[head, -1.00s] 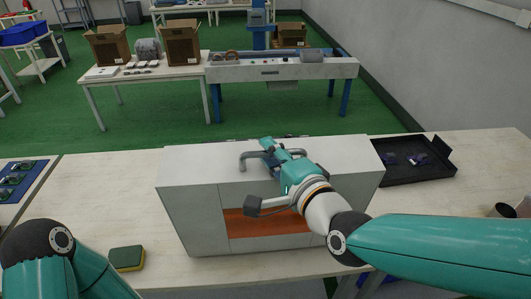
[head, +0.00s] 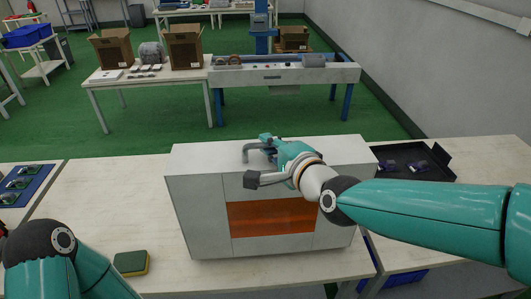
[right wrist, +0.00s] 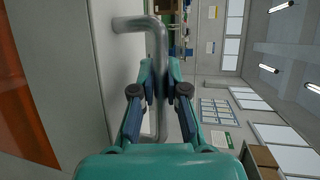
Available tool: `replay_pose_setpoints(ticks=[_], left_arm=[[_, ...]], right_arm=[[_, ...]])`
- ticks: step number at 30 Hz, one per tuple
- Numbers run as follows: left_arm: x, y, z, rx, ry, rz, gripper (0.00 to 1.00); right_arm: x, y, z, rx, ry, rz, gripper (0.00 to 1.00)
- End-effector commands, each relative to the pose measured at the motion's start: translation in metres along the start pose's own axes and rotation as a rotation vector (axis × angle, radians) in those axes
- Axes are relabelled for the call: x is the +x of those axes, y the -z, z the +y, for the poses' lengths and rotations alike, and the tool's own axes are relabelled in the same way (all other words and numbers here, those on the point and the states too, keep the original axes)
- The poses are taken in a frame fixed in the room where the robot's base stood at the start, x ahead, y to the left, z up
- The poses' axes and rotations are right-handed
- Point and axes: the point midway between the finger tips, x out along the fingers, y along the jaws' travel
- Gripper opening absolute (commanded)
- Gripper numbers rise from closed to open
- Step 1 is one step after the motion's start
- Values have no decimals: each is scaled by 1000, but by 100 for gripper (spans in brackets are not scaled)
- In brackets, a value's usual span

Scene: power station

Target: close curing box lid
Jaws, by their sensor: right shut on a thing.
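The curing box (head: 200,225) is a pale grey box with an orange window (head: 270,217) in its front. It stands upright on the bench in the head view. A grey bar handle (head: 250,148) shows by its upper front edge. My right gripper (head: 267,146) is shut on this handle. In the right wrist view the fingers (right wrist: 160,75) close around the straight part of the bent handle (right wrist: 152,40). I see no clear gap around the lid, but my gripper and arm cover part of the box. My left gripper is out of view; only its arm shows at lower left.
A black tray (head: 392,173) with small purple parts lies right of the box. A green and yellow sponge (head: 130,263) lies at front left. A blue tray of parts (head: 20,190) is at far left. Bare bench (head: 95,210) lies left of the box.

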Motion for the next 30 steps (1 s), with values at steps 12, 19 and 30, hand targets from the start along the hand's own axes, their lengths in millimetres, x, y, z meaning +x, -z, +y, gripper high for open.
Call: replay_pose_setpoints(ticks=[12, 19, 30], left_arm=[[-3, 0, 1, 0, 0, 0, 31], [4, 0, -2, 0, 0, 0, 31], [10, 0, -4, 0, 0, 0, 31]], right_arm=[[90, 44, -24, 46, -97, 11, 0], [123, 59, -28, 50, -98, 16, 0], [154, 71, -29, 47, -98, 8, 0]])
